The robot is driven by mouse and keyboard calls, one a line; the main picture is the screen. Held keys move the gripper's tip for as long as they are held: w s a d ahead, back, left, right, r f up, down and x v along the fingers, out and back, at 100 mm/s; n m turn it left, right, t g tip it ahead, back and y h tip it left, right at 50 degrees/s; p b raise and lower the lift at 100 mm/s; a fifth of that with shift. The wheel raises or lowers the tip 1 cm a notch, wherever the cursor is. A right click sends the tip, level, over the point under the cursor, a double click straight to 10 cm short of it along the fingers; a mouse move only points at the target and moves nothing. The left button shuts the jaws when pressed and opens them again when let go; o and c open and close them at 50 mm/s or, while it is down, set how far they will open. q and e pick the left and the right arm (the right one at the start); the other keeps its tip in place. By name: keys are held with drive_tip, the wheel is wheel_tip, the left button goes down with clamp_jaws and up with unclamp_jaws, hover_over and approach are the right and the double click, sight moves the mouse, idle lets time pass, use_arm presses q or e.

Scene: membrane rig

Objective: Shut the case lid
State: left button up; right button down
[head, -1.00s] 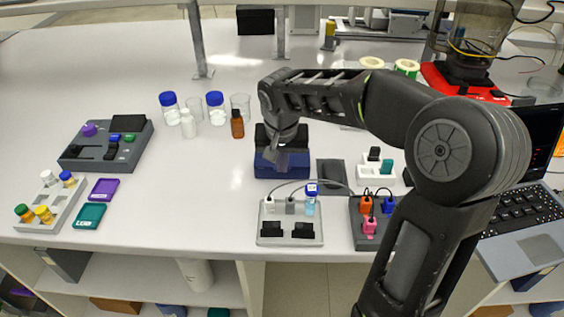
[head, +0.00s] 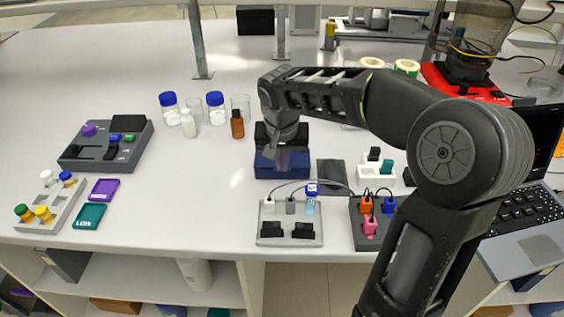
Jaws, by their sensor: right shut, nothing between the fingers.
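The case (head: 268,168) is a small dark blue box in the middle of the bench. A dark part, which looks like its raised lid (head: 261,136), stands at its back edge, partly hidden by my right gripper. My left gripper is not in view.
In front stands a grey rig (head: 290,240) with a blue-capped vial (head: 311,200) and thin cables. A dark pad (head: 331,174) lies right of the case. A brown bottle (head: 237,124) and blue-capped jars stand behind left. The bench between the case and the left-hand grey device (head: 75,153) is clear.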

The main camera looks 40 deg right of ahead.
drive_tip(key=shift+r, duration=0.1)
